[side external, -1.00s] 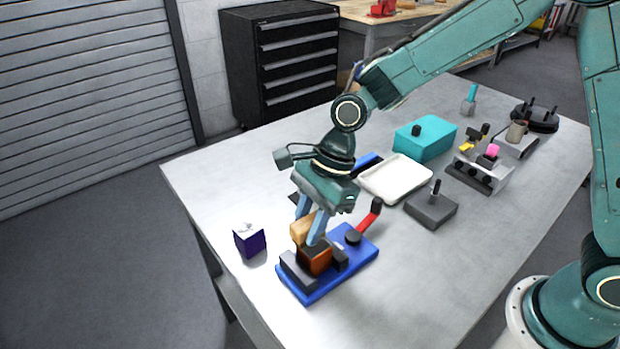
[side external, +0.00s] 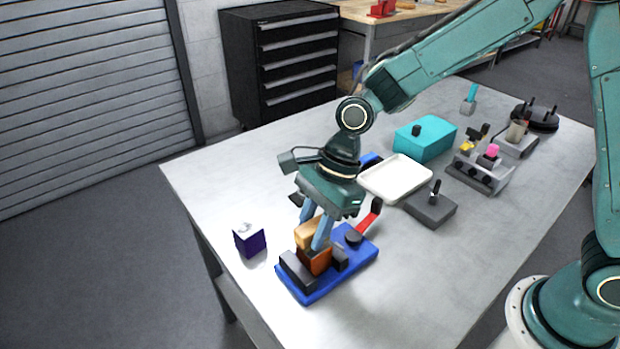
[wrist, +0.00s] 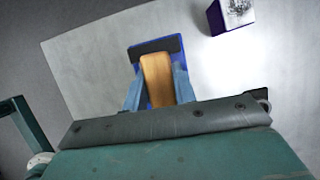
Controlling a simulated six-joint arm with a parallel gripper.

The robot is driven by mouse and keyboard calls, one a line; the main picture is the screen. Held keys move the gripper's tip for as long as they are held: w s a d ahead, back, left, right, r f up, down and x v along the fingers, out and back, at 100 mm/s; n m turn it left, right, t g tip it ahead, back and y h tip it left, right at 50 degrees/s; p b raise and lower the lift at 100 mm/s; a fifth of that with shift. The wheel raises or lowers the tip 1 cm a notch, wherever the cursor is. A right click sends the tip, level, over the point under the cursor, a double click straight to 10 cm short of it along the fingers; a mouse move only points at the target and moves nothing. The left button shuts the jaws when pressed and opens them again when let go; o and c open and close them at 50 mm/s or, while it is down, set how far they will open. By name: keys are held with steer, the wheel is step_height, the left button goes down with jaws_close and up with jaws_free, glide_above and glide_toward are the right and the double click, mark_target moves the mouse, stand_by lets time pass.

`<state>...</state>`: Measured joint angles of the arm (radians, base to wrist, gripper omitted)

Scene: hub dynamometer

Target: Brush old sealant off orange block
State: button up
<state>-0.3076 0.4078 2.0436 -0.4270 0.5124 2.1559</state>
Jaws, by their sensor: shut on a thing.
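The orange block (side external: 314,262) sits between dark jaws on a blue clamp base (side external: 312,291) with a red lever (side external: 370,217). My gripper (side external: 312,230) is shut on a wooden-handled brush (side external: 306,232), held over the block. In the wrist view the brush handle (wrist: 157,78) lies between my blue fingers and covers the block. The brush's lower end seems to be at the block's top, but its bristles are hidden, so I cannot tell if they touch. Any sealant on the block is hidden too.
A dark purple box (side external: 250,241) with a white top stands left of the clamp; it also shows in the wrist view (wrist: 230,15). A white tray (side external: 396,178), a grey block with a post (side external: 431,207) and a teal box (side external: 425,139) stand behind to the right. The front right tabletop is clear.

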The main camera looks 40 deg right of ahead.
steer(key=shift+w, duration=0.85)
step_height(320, 180, up, 8)
steer(key=shift+w, duration=0.3)
steer(key=shift+r, duration=0.1)
